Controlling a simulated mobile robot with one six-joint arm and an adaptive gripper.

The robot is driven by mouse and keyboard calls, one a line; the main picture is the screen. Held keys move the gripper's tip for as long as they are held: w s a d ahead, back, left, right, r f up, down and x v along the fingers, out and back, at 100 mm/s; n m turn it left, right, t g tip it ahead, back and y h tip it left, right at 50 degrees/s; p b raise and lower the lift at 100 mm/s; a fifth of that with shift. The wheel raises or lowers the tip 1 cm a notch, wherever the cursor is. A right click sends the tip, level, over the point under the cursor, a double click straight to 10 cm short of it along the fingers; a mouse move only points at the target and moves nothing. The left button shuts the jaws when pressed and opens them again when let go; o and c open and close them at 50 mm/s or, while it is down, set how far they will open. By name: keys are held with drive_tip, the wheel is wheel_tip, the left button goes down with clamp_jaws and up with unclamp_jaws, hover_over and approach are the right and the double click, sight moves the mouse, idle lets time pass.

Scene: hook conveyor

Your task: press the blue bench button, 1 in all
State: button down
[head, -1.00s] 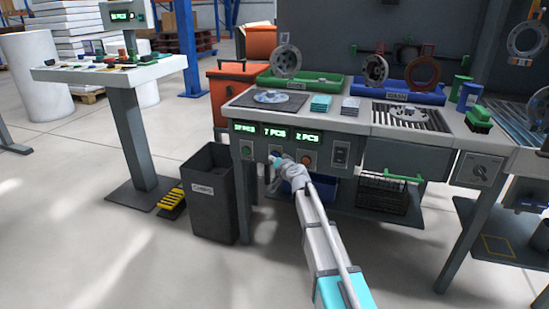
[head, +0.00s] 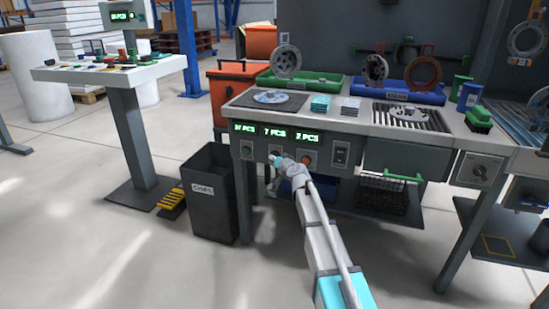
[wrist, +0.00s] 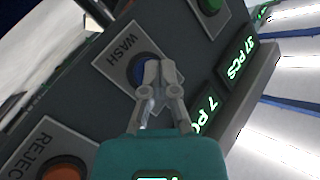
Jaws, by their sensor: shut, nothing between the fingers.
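The blue button (wrist: 140,69) sits on a plate marked WASH on the grey bench front in the wrist view. My gripper (wrist: 160,76) is shut and empty, with its fingertips in front of the button and covering part of it. I cannot tell whether the tips touch it. In the head view my gripper (head: 274,161) is at the bench front, under the middle counter display, and hides the blue button there.
An orange button (wrist: 64,168) marked REJECT and a green button (wrist: 209,4) flank the blue one. Lit piece counters (head: 275,132) run above. A dark bin (head: 213,195) stands left of the bench leg. A blue container (head: 290,187) lies under the bench.

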drive_tip(key=shift+w, duration=0.15)
idle(0.5)
drive_tip(key=shift+s+a, duration=0.25)
drive_tip(key=shift+s, duration=0.55)
drive_tip(key=shift+s, duration=0.15)
drive_tip(key=shift+s+a, duration=0.3)
drive_tip(key=shift+s, duration=0.45)
drive_tip(key=shift+s+a, duration=0.25)
drive_tip(key=shift+s, duration=0.5)
drive_tip(key=shift+s+a, duration=0.3)
drive_tip(key=shift+s, duration=0.45)
